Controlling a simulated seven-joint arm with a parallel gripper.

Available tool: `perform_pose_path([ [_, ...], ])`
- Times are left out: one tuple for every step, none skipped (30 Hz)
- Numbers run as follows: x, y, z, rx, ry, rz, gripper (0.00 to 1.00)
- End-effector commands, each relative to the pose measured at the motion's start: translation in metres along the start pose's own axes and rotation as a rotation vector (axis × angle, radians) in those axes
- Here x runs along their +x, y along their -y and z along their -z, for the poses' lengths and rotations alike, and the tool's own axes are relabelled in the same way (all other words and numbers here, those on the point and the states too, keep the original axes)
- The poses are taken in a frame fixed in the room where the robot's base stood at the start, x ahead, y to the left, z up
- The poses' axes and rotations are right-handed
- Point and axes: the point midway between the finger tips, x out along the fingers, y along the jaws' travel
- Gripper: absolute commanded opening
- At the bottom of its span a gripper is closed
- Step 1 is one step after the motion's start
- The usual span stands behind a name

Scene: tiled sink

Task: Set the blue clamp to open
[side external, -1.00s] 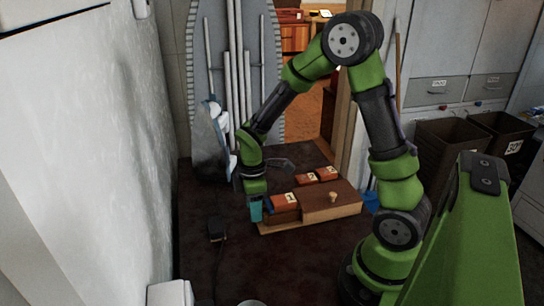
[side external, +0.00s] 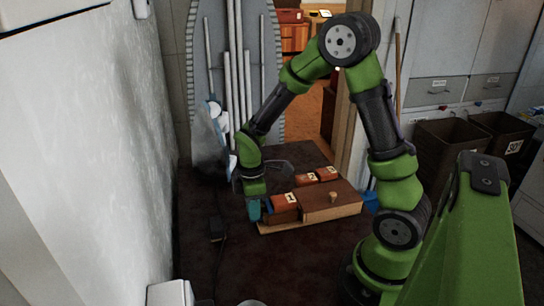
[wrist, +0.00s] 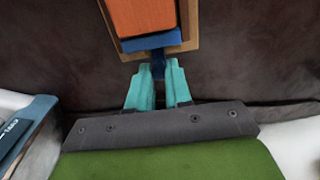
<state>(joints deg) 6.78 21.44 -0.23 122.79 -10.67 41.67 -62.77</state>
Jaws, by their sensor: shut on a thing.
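The blue clamp (wrist: 150,41) sits at the end of an orange-brown block (wrist: 142,15) on a wooden board (wrist: 188,30). A narrow blue part of it reaches down between my teal fingertips. My gripper (wrist: 159,76) is shut on this part in the wrist view. The fingers partly hide the held part.
The board (side external: 310,219) also carries a brown box with a knob (side external: 333,197) and several numbered orange-brown blocks (side external: 304,180). A small black object (side external: 217,229) lies to the left. The dark surface in front is mostly clear.

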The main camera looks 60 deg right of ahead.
Motion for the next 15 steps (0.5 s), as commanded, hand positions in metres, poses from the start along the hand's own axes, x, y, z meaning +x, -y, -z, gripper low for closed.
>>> perform_pose_path([
  [0.000,0.000,0.007,-0.004,-0.002,-0.001,0.00],
  [0.000,0.000,0.011,-0.005,-0.002,-0.001,0.00],
  [-0.001,-0.001,0.017,-0.005,-0.003,-0.002,0.00],
  [-0.001,-0.001,0.021,-0.005,-0.003,-0.002,0.00],
  [0.000,0.000,0.025,-0.005,-0.003,-0.002,0.00],
  [-0.001,0.000,0.028,-0.004,-0.003,-0.002,0.00],
  [-0.001,0.000,0.029,-0.003,-0.003,-0.002,0.00],
  [-0.001,0.000,0.030,-0.003,-0.003,-0.003,0.00],
  [-0.001,0.000,0.030,-0.003,-0.004,-0.003,0.00],
  [-0.001,0.000,0.030,-0.003,-0.005,-0.003,0.00],
  [-0.001,0.000,0.030,-0.004,-0.006,-0.004,0.00],
  [-0.001,0.000,0.031,-0.005,-0.006,-0.004,0.00],
  [-0.001,0.000,0.031,-0.006,-0.007,-0.005,0.00],
  [-0.001,0.000,0.031,-0.006,-0.008,-0.005,0.20],
  [-0.001,0.000,0.032,-0.007,-0.009,-0.005,0.26],
])
